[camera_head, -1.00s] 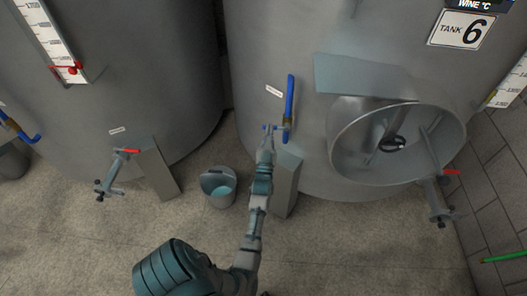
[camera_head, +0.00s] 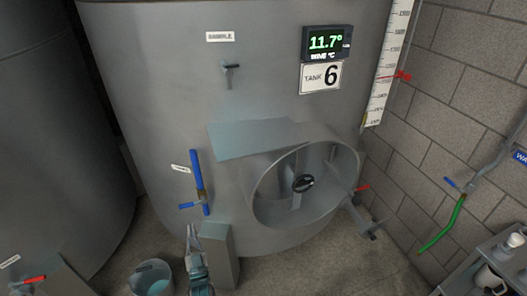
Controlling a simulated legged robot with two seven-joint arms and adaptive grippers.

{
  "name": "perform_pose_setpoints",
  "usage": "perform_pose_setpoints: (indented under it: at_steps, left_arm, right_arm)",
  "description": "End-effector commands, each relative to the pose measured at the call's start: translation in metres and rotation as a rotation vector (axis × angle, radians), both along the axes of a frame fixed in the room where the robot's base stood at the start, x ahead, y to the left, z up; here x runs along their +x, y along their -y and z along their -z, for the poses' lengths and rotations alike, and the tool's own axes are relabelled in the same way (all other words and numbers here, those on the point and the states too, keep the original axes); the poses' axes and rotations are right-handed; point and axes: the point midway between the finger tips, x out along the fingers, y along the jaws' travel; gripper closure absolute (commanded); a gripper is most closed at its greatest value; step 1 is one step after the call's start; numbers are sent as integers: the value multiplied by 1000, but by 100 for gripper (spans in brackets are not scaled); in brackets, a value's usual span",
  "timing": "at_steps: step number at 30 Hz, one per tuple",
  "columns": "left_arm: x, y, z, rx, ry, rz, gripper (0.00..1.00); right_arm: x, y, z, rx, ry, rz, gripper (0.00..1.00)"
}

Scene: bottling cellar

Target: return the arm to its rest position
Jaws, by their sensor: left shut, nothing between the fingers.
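My left gripper (camera_head: 190,232) is at the lower left of the head view, with its arm coming up from the bottom edge. Its fingers are together and hold nothing. It is just below the valve with the blue handle (camera_head: 195,170) on the front of tank 6 (camera_head: 180,90); I cannot tell whether it touches the lower blue tap part (camera_head: 187,206). The long blue handle stands upright. Most of my left arm is out of view below. My right gripper is not in view.
A grey bucket (camera_head: 137,277) stands on the floor left of my arm, and a grey tank leg (camera_head: 221,255) is close on its right. The round open manway (camera_head: 258,190) juts out further right. A cart (camera_head: 462,278) stands at lower right by the block wall (camera_head: 450,110).

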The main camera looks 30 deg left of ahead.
Motion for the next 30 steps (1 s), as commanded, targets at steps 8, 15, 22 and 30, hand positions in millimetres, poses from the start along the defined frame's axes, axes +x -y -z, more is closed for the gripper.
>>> perform_pose_setpoints:
  at_steps: [8,15,22,30]
  left_arm:
    - [5,17,-7,8,-45,86,100]
    - [7,165,8,-87,-338,548,100]
    - [-31,264,37,-215,-537,792,100]
    - [-84,336,55,-337,-705,966,100]
  right_arm:
    - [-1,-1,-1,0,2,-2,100]
    - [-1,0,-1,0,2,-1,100]
    - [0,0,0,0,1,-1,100]
    - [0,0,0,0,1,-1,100]
